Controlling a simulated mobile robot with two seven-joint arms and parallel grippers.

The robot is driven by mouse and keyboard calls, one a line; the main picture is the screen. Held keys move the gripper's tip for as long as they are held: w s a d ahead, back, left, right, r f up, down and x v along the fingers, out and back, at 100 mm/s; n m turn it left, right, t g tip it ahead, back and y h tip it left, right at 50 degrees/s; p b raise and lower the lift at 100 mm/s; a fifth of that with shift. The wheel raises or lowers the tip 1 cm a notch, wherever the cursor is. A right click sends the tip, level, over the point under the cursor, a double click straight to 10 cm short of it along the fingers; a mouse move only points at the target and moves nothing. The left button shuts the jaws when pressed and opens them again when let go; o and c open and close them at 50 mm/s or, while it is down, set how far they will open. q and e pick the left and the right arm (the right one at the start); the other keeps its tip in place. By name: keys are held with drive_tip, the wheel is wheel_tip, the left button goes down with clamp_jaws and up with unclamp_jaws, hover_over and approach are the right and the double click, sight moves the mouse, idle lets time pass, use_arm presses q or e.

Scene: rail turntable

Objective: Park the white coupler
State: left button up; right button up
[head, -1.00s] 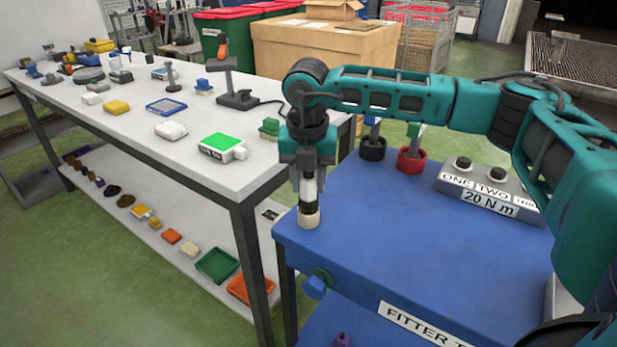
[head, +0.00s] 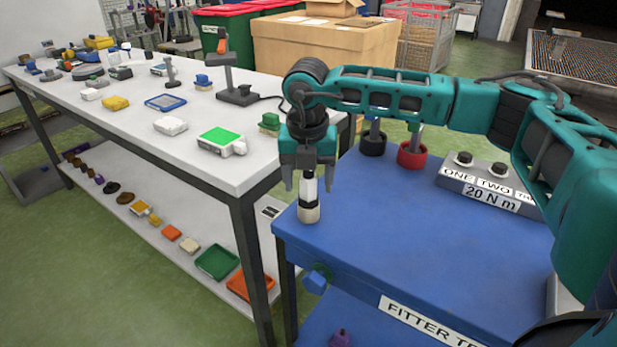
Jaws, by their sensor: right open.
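The white coupler (head: 309,188), white with black bands, stands upright at the left corner of the blue trolley top (head: 400,240). Its lower end is at a cream ring-like base (head: 309,214); how deep it sits there I cannot tell. My right gripper (head: 309,185) is open around the coupler, one finger on each side with a gap to it. The top of the coupler is hidden under the gripper body. My left gripper is not in view.
A white workbench (head: 190,175) with many parts stands left. The trolley's middle is clear.

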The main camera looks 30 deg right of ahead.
sight(308, 181)
drive_tip(key=shift+r, duration=0.6)
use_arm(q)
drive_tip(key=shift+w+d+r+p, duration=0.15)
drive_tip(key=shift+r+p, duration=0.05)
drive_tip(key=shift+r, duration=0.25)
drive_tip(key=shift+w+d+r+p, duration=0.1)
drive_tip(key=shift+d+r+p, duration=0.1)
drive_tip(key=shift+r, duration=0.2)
use_arm(e)
wheel_tip(308, 181, up, 12)
drive_tip(key=s+a, duration=0.1)
drive_tip(key=shift+f, duration=0.2)
drive_tip(key=shift+s, duration=0.1)
